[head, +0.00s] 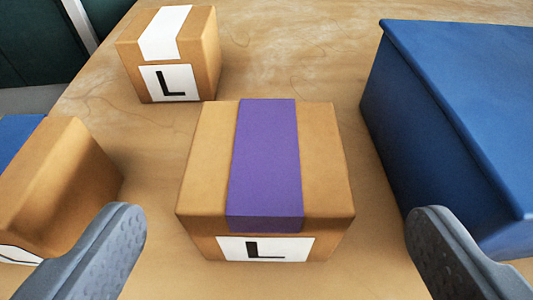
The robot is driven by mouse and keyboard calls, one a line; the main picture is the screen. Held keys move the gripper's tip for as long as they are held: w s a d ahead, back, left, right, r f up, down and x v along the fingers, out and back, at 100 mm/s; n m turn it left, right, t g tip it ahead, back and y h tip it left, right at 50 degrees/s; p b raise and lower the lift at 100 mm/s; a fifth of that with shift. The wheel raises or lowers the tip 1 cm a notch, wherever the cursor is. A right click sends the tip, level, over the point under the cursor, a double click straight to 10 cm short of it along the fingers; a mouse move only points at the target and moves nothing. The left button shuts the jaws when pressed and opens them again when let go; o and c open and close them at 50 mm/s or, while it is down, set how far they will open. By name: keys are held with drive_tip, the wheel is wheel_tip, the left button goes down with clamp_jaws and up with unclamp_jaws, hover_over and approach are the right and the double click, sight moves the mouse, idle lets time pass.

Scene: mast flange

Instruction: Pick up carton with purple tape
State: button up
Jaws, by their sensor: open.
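The carton with purple tape (327,165) sits upright on the wooden table in the middle of the head view. It is brown, with a purple strip over its top and a white label with a black L on its near face. My gripper (275,225) is open, with one grey finger at the lower left and the other at the lower right. The carton lies between and beyond the fingertips in the picture, with a gap on each side. Neither finger appears to touch it.
A carton with white tape and an L label (205,55) stands behind, to the left. A carton with blue tape (70,170) is at the left edge, close to the left finger. A large blue box (455,110) stands at the right. Bare table (300,60) shows behind.

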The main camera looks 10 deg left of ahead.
sight(266, 152)
drive_tip(key=shift+x, duration=1.2)
drive_tip(key=shift+b+x, duration=0.35)
drive_tip(key=shift+x, duration=2.65)
drive_tip(key=shift+s+a, duration=0.1)
drive_tip(key=shift+a, duration=0.1)
drive_tip(key=c, duration=1.2)
